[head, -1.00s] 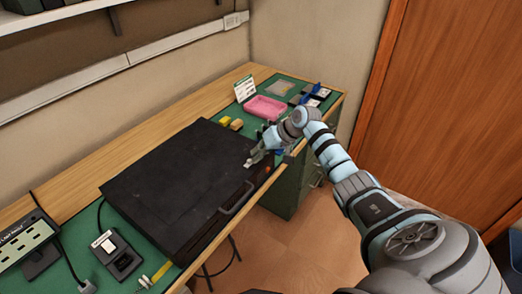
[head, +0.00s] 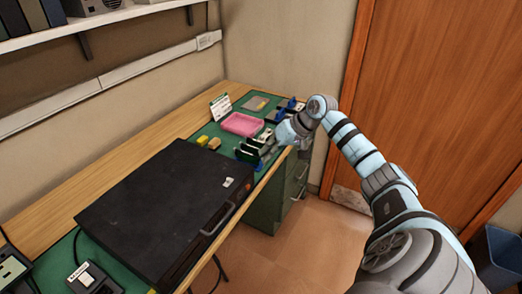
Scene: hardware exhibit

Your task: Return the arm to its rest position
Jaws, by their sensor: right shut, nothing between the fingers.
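My right arm (head: 358,150) comes in from the right and reaches over the far right part of the bench. My right gripper (head: 258,152) is shut and empty, above the bench edge just beyond the black case, apart from it as far as I can see. The black case (head: 150,212) lies closed on the green mat, with a handle on its front and a small white label (head: 228,182) on top. My left gripper is not in view.
A pink tray (head: 241,124), a white sign card (head: 220,107), a yellow block (head: 202,141) and small blue-and-black items (head: 290,106) stand at the bench's far end. A wooden door (head: 440,100) is on the right, with a blue bin (head: 498,258) below. The floor is clear.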

